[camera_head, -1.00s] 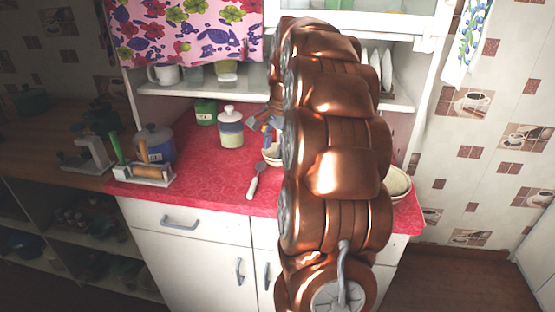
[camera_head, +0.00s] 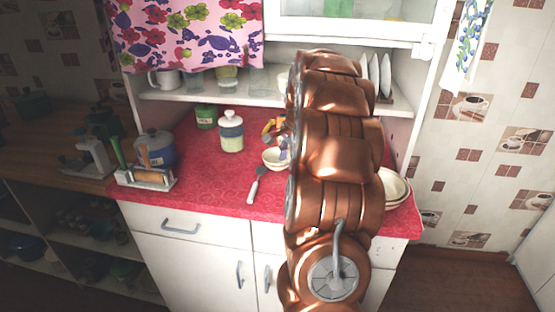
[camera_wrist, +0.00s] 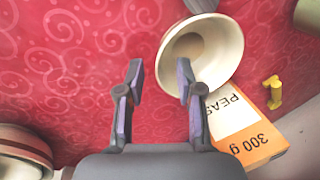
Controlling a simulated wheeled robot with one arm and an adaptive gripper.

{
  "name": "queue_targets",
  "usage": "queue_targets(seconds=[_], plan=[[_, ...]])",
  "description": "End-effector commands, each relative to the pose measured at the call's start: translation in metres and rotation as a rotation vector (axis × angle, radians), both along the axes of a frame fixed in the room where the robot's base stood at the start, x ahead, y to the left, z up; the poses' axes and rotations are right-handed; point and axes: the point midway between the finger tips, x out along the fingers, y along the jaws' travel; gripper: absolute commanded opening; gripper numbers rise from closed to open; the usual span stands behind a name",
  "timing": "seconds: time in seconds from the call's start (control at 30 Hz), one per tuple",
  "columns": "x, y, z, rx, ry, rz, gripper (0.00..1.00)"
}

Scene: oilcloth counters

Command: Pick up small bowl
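The small bowl (camera_head: 275,158) is cream-coloured and stands on the red counter, just left of my arm in the head view. In the wrist view the small bowl (camera_wrist: 226,48) shows its open inside at top centre-right. My gripper (camera_wrist: 160,78) is open, with nothing between its two fingers. Its right fingertip overlaps the bowl's lower left rim in the picture; I cannot tell whether they touch. The left finger is over bare cloth. In the head view the gripper is mostly hidden behind my arm.
An orange and white peas box (camera_wrist: 242,125) lies close by the bowl, with a small yellow object (camera_wrist: 273,92) near it. Larger bowls (camera_head: 396,190) stand at the right. A shelf (camera_head: 215,94) is above.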

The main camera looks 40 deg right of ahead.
Motion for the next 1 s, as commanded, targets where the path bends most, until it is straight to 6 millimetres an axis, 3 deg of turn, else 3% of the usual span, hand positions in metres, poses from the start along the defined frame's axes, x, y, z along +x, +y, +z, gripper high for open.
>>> queue_targets(seconds=[0.17, 0.37, 0.7, 1.0], plan=[[0.004, 0.000, -0.016, 0.001, 0.001, 0.000, 0.36], [0.005, 0.000, -0.018, 0.000, -0.001, 0.001, 0.36], [0.005, 0.000, -0.018, -0.001, -0.001, 0.001, 0.02], [0.004, 0.000, -0.018, 0.000, 0.000, 0.001, 0.00]])
